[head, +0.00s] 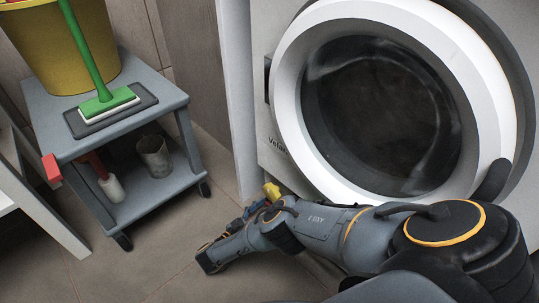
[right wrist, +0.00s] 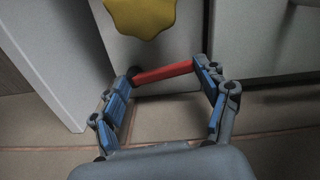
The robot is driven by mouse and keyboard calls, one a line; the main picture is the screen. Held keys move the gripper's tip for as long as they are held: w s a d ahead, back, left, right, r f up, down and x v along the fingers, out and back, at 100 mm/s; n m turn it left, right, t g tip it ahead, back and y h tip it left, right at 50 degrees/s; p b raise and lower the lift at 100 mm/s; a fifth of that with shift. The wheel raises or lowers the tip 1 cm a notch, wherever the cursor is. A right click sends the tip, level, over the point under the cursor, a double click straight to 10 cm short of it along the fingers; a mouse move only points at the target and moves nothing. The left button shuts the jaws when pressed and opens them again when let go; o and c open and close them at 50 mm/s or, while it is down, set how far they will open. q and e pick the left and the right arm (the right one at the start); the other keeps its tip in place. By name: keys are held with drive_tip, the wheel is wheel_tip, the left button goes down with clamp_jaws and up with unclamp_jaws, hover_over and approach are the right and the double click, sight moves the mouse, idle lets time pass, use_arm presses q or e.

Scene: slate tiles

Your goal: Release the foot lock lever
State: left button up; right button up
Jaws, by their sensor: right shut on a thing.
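In the right wrist view a red lever (right wrist: 164,72) lies level between the two fingertips of my right gripper (right wrist: 166,78), low against a pale panel. The fingers, with blue pads, are spread to the lever's width and touch its two ends, so the gripper is shut on it. In the head view my right gripper (head: 250,214) is low at the foot of the white washing machine (head: 290,60), and the lever is mostly hidden there by the gripper. My left gripper is not in view.
A yellow knob (right wrist: 140,15) sits just above the lever. Tiled floor (head: 150,270) is clear between.

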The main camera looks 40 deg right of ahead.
drive_tip(key=shift+d+r+n+p, duration=0.4)
drive_tip(key=shift+d+r+n, duration=0.2)
drive_tip(key=shift+n, duration=0.4)
drive_tip(key=n, duration=0.3)
drive_tip(key=shift+w+r, duration=0.3)
drive_tip(key=o, duration=1.6)
drive_tip(key=shift+d, duration=0.15)
drive_tip(key=shift+a, duration=0.35)
